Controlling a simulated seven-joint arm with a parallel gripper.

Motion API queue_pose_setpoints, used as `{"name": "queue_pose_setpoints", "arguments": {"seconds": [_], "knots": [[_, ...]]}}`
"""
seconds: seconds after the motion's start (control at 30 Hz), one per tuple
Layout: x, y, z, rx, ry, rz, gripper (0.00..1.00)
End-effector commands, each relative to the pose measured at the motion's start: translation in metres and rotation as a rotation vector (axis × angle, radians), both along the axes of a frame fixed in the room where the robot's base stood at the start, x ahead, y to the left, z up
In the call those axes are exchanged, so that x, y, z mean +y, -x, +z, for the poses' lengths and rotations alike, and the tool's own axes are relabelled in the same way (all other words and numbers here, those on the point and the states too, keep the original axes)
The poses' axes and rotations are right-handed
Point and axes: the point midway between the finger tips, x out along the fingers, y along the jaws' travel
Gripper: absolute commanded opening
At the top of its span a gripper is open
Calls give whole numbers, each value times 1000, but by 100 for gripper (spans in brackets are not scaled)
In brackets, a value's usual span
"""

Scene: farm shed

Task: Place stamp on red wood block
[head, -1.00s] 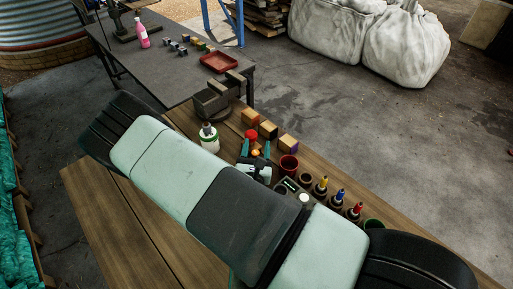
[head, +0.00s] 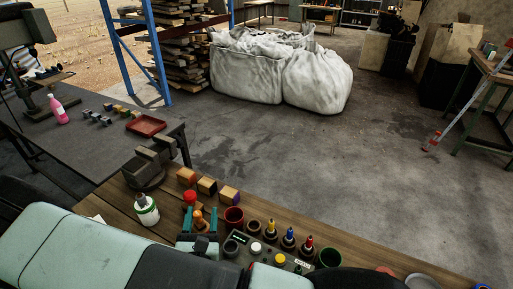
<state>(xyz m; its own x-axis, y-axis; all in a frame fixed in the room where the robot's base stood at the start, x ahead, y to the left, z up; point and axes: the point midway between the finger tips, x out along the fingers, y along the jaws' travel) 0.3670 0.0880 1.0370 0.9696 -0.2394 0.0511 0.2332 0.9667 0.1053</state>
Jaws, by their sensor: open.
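My gripper (head: 200,220) is open over the wooden bench, with its two teal fingers apart. A small orange-brown knob (head: 198,217), which looks like a stamp handle, shows between the fingers; I cannot tell whether they touch it. Its lower part is hidden by my gripper. A wood block with a red face (head: 186,176) sits just beyond the fingers, leftmost in a row of blocks. A round red-topped object (head: 190,197) stands between this block and my left finger.
A wood block with a dark face (head: 207,186) and one with a purple face (head: 229,196) continue the row. A white bottle (head: 146,210) and a grey vise (head: 143,175) stand left. A dark red cup (head: 233,218) and several colored bottles (head: 289,240) stand right.

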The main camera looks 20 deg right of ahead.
Motion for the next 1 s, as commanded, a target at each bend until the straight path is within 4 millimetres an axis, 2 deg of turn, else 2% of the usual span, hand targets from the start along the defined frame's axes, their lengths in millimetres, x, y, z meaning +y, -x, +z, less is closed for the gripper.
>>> {"name": "queue_pose_setpoints", "arguments": {"seconds": [0.03,0.1,0.23,0.37,0.5,0.7,0.83,1.0], "knots": [[-10,-8,25,-40,-48,-100,53],[-32,-13,57,-86,-112,-264,53],[-76,-7,111,-149,-249,-572,53],[-116,14,152,-185,-420,-863,53],[-148,46,183,-201,-644,-1148,53],[-167,95,215,-197,-1040,-1469,53],[-164,121,234,-188,-1346,-1603,53],[-149,143,263,-179,-1788,-1659,53]]}}
